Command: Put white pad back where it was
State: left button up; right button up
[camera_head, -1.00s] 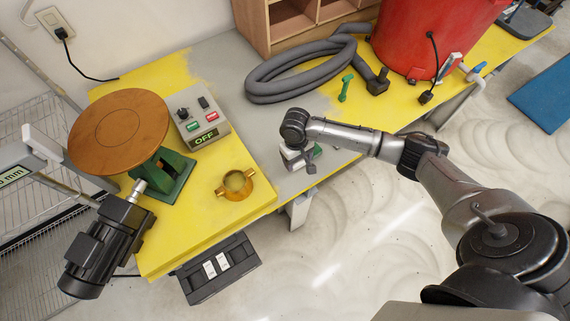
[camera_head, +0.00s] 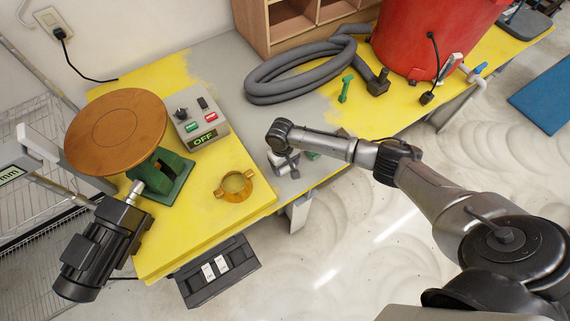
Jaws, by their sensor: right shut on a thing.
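My right gripper (camera_head: 290,168) is small in the picture, pointing down over the grey strip of the table near its front edge. It is shut on a small whitish thing, which looks like the white pad. That thing is mostly hidden by the wrist and fingers, so its outline and its height above the table cannot be told. A green item (camera_head: 312,155) shows partly behind my right wrist. My left gripper is not in view.
A brass ring (camera_head: 235,187) and a grey control box reading OFF (camera_head: 199,120) stand left of my gripper. A round wooden turntable (camera_head: 115,130) is farther left. A grey hose (camera_head: 290,80), a green dumbbell-like piece (camera_head: 346,88) and a red drum (camera_head: 430,40) stand behind.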

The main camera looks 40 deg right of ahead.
jog(key=shift+f, duration=0.15)
jog(key=o, duration=0.9)
notch_tip(320, 180, up, 12)
jog(key=w+p, duration=0.1)
jog(key=w, duration=0.1)
jog(key=s+a+f+n, duration=0.1)
jog(key=s+a, duration=0.1)
jog(key=a, duration=0.1)
jog(key=s+a+f+n, duration=0.1)
jog(key=s+a+f, duration=0.1)
jog(key=s+a, duration=0.1)
jog(key=s+a+f+n+t+y, duration=0.1)
jog(key=s+a+f, duration=0.1)
jog(key=s+a, duration=0.1)
jog(key=shift+s+f, duration=0.15)
jog(key=shift+s, duration=0.1)
jog(key=s+a+n+t, duration=0.1)
jog(key=s+a+t, duration=0.25)
jog(key=s, duration=1.05)
jog(key=s+d+r+h, duration=0.1)
jog(key=s+d+r, duration=0.2)
jog(key=s, duration=0.3)
jog(key=shift+s+d+r+t, duration=0.35)
jog(key=shift+s+r+t, duration=0.05)
jog(key=shift+t, duration=0.05)
